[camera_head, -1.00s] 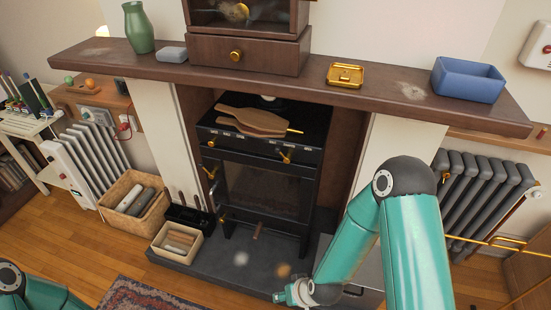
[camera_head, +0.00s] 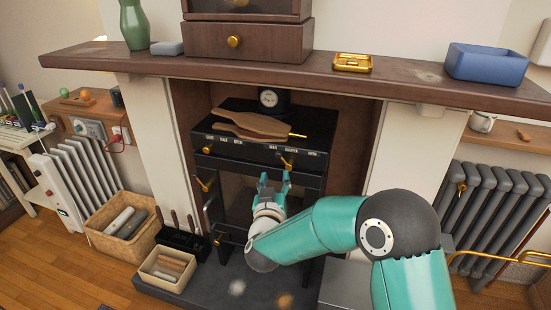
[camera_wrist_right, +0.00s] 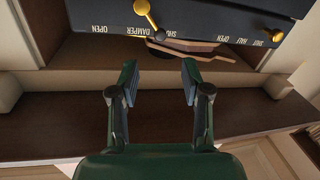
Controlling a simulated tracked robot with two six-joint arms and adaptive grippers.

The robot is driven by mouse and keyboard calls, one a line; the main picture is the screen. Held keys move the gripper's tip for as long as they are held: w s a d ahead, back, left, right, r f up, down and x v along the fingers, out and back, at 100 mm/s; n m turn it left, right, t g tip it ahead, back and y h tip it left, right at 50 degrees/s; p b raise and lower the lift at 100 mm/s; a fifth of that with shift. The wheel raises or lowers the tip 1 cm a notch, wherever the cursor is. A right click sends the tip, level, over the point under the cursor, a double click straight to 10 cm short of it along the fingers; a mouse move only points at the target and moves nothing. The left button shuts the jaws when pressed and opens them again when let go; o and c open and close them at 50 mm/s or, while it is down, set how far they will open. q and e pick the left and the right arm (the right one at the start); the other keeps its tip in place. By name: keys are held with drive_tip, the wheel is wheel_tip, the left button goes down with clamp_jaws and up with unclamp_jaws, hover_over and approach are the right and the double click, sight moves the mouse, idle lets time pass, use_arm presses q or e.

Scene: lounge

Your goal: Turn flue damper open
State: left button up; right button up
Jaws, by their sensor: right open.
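The black stove (camera_head: 250,140) stands in the fireplace, with white lettering along its front top edge. The damper lever (camera_head: 288,162) is brass and sits at the right of that edge; it also shows in the right wrist view (camera_wrist_right: 149,17), beside the upside-down word DAMPER between OPEN and SHUT. A second brass lever (camera_head: 207,150) sits to the left; its knob shows in the wrist view (camera_wrist_right: 275,35). My right gripper (camera_head: 275,177) is open and empty, fingers pointing up, just below the damper lever and apart from it. My left gripper is out of view.
Wooden paddle-shaped boards (camera_head: 250,125) lie on the stove top with a brass rod sticking out right. The mantel shelf (camera_head: 220,70) overhangs the stove.

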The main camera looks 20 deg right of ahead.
sight(278, 156)
drive_tip(key=x, duration=1.1)
drive_tip(key=shift+f, duration=0.1)
drive_tip(key=shift+c, duration=0.2)
clamp_jaws()
drive_tip(key=shift+a, duration=0.1)
